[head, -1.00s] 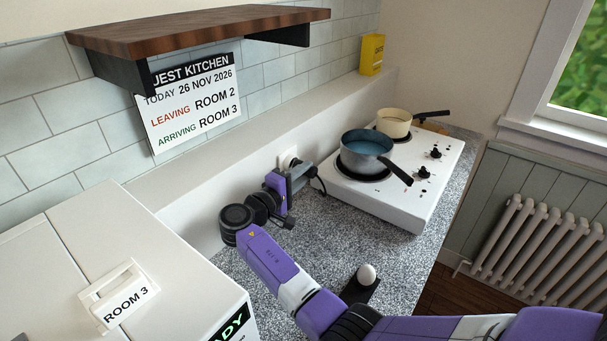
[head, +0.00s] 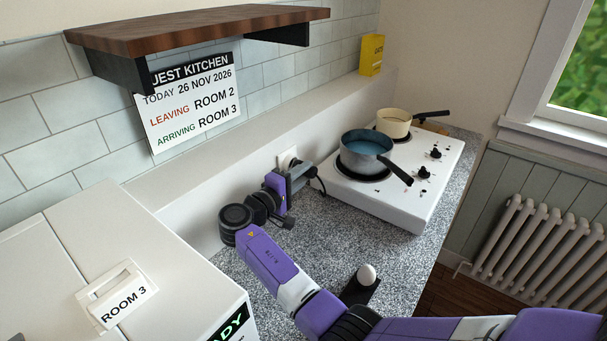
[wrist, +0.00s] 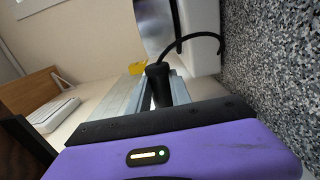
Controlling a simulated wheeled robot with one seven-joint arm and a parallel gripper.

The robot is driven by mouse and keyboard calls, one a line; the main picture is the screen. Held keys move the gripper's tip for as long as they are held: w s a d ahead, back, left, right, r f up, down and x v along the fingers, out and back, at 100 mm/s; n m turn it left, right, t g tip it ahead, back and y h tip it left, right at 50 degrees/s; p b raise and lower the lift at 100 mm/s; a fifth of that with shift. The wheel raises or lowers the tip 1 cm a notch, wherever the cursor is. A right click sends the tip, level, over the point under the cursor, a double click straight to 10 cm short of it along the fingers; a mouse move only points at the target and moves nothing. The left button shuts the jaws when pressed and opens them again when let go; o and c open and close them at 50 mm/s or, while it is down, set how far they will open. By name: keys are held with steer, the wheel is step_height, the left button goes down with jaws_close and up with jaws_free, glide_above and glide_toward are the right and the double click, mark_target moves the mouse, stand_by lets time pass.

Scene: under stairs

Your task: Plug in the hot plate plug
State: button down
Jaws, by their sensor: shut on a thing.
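The hot plate (head: 395,180) is a white two-ring unit on the speckled counter. Its black plug (wrist: 158,82) and cable show in the wrist view, the plug held between my gripper's grey fingers. In the head view my gripper (head: 301,173) is low over the counter by the white wall ledge, left of the hot plate, shut on the plug. A white wall socket (head: 287,158) shows just behind the gripper, partly covered by it. The plug's front end is hidden, so I cannot tell whether its pins are in the socket.
A blue-filled pot (head: 366,150) and a cream pan (head: 394,122) stand on the hot plate, handles pointing right. A wooden shelf (head: 190,28) overhangs the left. A white cabinet (head: 60,270) stands front left.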

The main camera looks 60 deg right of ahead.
steer(key=shift+w+b, duration=1.1)
steer(key=shift+w, duration=0.05)
steer(key=shift+w, duration=0.15)
steer(key=c, duration=1.1)
jaws_free()
steer(key=shift+d, duration=0.1)
steer(key=o, duration=0.5)
